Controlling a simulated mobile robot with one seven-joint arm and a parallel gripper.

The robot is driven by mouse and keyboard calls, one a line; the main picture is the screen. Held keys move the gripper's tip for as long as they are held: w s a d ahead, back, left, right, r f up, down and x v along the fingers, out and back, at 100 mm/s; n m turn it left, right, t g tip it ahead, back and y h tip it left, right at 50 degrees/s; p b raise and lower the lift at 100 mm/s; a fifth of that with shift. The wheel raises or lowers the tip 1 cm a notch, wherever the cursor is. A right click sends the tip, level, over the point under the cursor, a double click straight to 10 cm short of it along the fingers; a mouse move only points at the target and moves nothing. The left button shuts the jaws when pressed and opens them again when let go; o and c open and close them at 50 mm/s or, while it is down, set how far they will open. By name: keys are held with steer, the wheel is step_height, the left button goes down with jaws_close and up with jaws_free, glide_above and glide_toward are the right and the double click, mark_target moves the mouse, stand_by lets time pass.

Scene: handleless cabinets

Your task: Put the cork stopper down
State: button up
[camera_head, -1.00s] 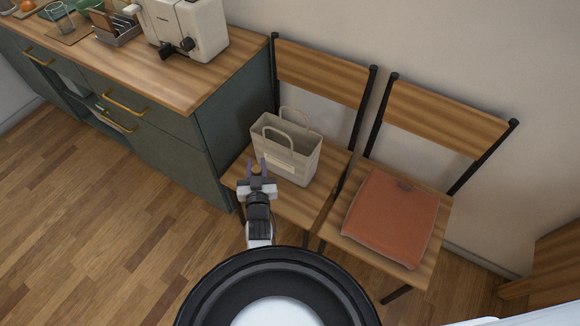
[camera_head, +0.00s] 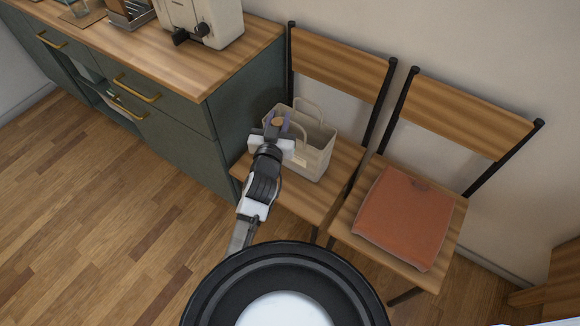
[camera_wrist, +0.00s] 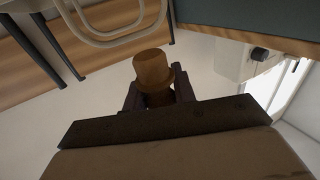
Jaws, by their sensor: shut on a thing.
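The cork stopper (camera_wrist: 153,72) is a small brown tapered plug, held between the fingertips of my gripper (camera_wrist: 158,95) in the wrist view. In the head view the cork (camera_head: 277,122) is a small brown spot between the fingers of my gripper (camera_head: 277,122). My gripper is shut on the cork, in front of and over the left part of a beige handled bag (camera_head: 316,151). I cannot tell whether the cork is over the bag's opening. The gripper hides part of the bag.
The bag stands on the left wooden chair (camera_head: 300,199). A second chair (camera_head: 345,228) holds an orange-brown cushion (camera_head: 405,218). A green cabinet (camera_head: 245,105) with a wooden top (camera_head: 160,58) stands at the left, with a cream appliance (camera_head: 205,18) on it. The floor at left is clear.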

step_height(320, 180, down, 26)
steer(key=b, duration=0.3)
steer(key=shift+f, duration=0.15)
steer(key=shift+f+b, duration=0.15)
steer(key=shift+b, duration=0.15)
steer(key=o, duration=1)
steer(key=shift+o, duration=0.2)
steer(key=shift+r+p, duration=0.3)
